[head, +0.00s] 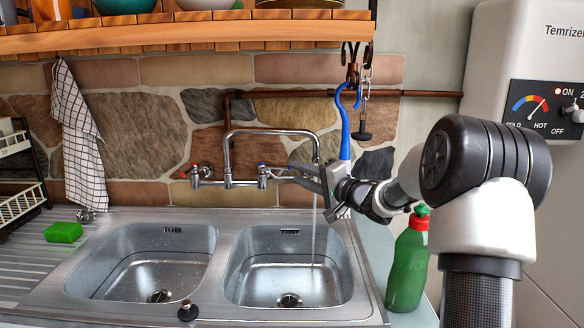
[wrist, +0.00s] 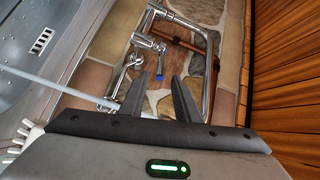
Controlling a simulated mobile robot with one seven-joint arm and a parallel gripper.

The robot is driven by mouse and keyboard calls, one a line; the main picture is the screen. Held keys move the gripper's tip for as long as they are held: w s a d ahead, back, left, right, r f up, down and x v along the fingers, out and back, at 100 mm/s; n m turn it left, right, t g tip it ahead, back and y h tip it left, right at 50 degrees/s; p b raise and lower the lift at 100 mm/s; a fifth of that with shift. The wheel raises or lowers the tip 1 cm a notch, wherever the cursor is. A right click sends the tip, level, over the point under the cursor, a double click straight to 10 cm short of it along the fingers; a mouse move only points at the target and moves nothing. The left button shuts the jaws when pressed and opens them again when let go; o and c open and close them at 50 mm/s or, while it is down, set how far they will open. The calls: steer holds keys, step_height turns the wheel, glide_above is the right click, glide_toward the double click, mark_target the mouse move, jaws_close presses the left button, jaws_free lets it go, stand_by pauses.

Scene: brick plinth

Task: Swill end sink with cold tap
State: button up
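The double sink has a left basin (head: 150,265) and a right, end basin (head: 290,265). The chrome tap spout (head: 228,150) arches over to the right basin, and it also shows in the wrist view (wrist: 209,70). A thin water stream (head: 313,235) falls from it into the right basin; it also crosses the wrist view (wrist: 50,83). The blue-marked cold tap (head: 262,172) is right of the spout base; the red-marked hot tap (head: 195,172) is left. My gripper (head: 284,172) is open beside the cold tap. In the wrist view its fingers (wrist: 158,88) stand apart, with the blue-marked handle (wrist: 160,77) beyond the gap.
A wooden shelf (head: 180,35) hangs above, with hooks and a blue hanging item (head: 345,135) close to my wrist. A green bottle (head: 408,265) stands right of the sink. A green sponge (head: 63,232) and black plug (head: 187,311) lie on the sink unit. A water heater (head: 530,55) is at right.

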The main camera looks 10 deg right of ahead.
mark_target(287, 169)
steer(key=b+x, duration=0.1)
steer(key=x, duration=0.6)
steer(key=shift+w+a, duration=0.2)
jaws_close()
